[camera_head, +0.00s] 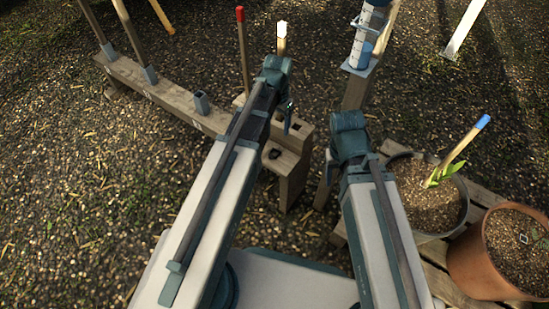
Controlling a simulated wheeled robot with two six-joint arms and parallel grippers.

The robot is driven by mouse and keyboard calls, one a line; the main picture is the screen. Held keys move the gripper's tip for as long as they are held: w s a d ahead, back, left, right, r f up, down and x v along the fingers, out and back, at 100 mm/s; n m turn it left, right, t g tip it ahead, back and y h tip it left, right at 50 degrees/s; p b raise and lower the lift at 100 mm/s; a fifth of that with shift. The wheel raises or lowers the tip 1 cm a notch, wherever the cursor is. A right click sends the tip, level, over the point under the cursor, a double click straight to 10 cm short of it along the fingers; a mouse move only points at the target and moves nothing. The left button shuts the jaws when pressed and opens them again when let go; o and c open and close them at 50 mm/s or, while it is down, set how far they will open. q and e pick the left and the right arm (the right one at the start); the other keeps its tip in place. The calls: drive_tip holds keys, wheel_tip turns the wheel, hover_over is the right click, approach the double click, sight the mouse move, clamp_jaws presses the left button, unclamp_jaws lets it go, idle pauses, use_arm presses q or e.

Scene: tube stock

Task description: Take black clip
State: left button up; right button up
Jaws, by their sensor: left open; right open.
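A small black object (274,153), which looks like the black clip, lies on the lower step of the wooden stand (290,165) in the middle of the view. My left gripper (289,117) is over the stand, a little above and to the right of the black object in the picture, and apart from it. It is open, though its fingers are small and partly hidden by my arm. My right gripper (327,168) is open and empty, to the right of the stand. My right arm hides part of it.
A low wooden beam (150,88) with grey sockets and posts runs along the left. A red-tipped stake (241,45) and a white-tipped stake (281,38) stand behind the stand. A clear tube (368,35) is on a post. Pots (490,262) sit at right on slats.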

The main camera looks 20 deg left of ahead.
use_arm(q)
drive_tip(key=b, duration=0.9)
hover_over(275, 154)
drive_tip(key=shift+w+d+f, duration=0.1)
drive_tip(key=shift+d+f, duration=0.05)
drive_tip(key=shift+f, duration=2.05)
drive_tip(key=shift+w+d+f, duration=0.1)
drive_tip(key=shift+f, duration=2.05)
drive_tip(key=f+b, duration=0.5)
drive_tip(key=shift+s+a+f, duration=0.1)
drive_tip(key=shift+a, duration=0.2)
clamp_jaws()
